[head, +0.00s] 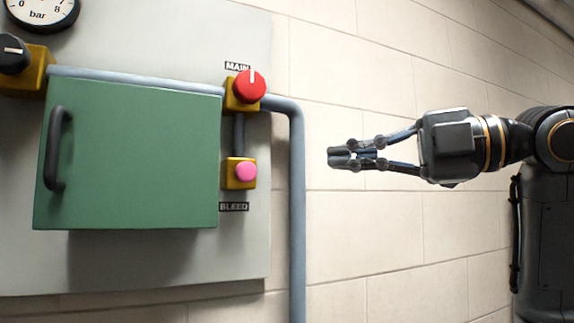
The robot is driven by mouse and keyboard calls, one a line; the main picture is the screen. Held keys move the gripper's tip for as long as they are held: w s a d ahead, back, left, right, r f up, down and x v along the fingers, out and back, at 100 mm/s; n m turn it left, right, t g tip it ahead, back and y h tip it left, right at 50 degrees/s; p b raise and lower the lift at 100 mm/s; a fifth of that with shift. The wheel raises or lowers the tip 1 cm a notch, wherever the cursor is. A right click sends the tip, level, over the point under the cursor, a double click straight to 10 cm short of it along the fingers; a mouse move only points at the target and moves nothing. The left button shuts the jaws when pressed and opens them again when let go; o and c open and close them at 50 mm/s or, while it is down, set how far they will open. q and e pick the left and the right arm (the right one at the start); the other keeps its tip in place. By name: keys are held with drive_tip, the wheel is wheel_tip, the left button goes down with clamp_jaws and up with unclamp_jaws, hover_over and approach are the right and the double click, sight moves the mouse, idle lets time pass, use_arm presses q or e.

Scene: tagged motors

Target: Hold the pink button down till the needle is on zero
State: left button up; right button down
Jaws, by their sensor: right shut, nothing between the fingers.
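The pink button (247,172) sits on a small yellow box, above a label reading BLEED, on the grey wall panel. The gauge (40,6) is at the top left, cut by the frame edge. Its face shows "bar", a 0 and an 8; its needle does not show in the visible part. My right gripper (338,157) is shut and empty, pointing left, to the right of the pink button at about its height and apart from it. My left gripper is not in view.
A red knob (249,86) labelled MAIN is above the pink button. A grey-blue pipe (297,200) runs down between the button and my right gripper. A green door (140,155) with a dark handle (55,148) is left of the button. A black knob (13,54) is at upper left.

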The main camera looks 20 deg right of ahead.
drive_tip(key=p, duration=0.3)
approach(239, 171)
drive_tip(key=a, duration=0.4)
drive_tip(key=w+p, duration=0.1)
drive_tip(key=w, duration=0.3)
drive_tip(key=shift+f, duration=0.1)
